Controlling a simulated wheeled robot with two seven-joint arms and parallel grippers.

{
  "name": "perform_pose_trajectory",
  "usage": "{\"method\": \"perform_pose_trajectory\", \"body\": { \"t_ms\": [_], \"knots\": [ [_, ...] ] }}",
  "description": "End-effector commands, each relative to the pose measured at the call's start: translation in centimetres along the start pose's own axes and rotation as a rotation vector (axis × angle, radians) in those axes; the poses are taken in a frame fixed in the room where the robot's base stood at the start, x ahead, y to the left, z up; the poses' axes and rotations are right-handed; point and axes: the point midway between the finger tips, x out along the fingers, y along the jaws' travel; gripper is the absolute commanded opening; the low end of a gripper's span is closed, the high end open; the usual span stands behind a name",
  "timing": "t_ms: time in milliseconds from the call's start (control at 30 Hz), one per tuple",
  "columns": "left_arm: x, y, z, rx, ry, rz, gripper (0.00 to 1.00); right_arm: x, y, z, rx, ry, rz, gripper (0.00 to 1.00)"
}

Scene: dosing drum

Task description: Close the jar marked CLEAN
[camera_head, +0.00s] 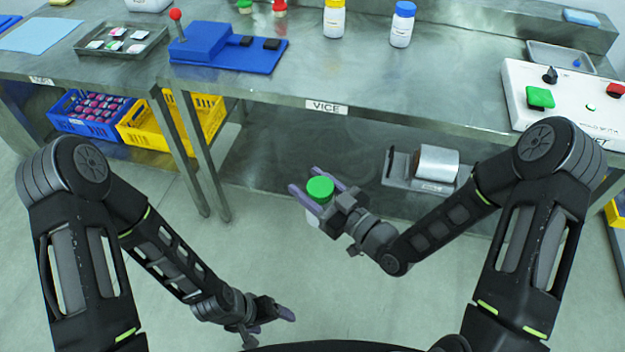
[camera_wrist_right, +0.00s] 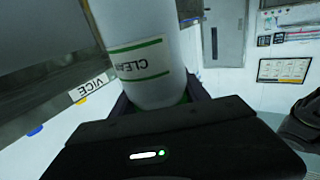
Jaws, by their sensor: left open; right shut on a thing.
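The jar marked CLEAN (camera_wrist_right: 145,60) is white with a green-edged label, which reads upside down in the right wrist view. A green lid (camera_head: 320,188) shows at its top in the head view; I cannot tell how tightly it sits. My right gripper (camera_head: 317,194) is shut on the jar near its lid, holding it upright in the air in front of the bench. The fingers and lid hide part of the jar in the head view. My left gripper (camera_head: 284,315) is open and empty, low at the front, well apart from the jar.
The steel bench (camera_head: 440,85) has a blue fixture with a red-knobbed lever (camera_head: 215,45), a yellow-lidded bottle (camera_head: 334,18), a blue-lidded bottle (camera_head: 402,24) and a white control box (camera_head: 565,100). A metal device (camera_head: 435,165) sits on the lower shelf. Air between my arms is free.

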Motion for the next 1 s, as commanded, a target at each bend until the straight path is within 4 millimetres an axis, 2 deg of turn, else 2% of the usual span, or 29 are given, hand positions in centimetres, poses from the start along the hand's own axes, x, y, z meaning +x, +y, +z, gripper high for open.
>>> {"method": "perform_pose_trajectory", "body": {
  "t_ms": [167,267,467,600,700,833,1000],
  "knots": [
    [0.0,0.0,0.0,0.001,0.000,0.000,0.77,0.3,1.4,-0.4,-0.006,-0.001,0.046,0.00],
    [0.0,0.0,-0.1,0.001,0.000,0.000,0.77,0.5,3.3,-1.0,-0.011,-0.004,0.111,0.00],
    [0.0,0.0,-0.1,0.002,0.000,0.000,0.77,0.7,9.5,-3.0,-0.018,-0.009,0.328,0.00],
    [0.0,0.0,-0.1,0.002,0.000,0.000,0.77,-0.1,14.0,-4.8,-0.017,-0.005,0.500,0.00],
    [0.0,0.0,-0.1,0.002,0.000,0.000,0.77,-0.8,16.3,-5.8,-0.012,-0.002,0.596,0.00],
    [0.0,0.0,-0.1,0.002,0.000,0.000,0.77,-1.6,18.0,-6.7,-0.004,0.001,0.674,0.00],
    [0.0,0.0,-0.1,0.002,0.000,0.000,0.77,-1.9,18.6,-6.9,-0.001,0.002,0.702,0.00]
  ]
}}
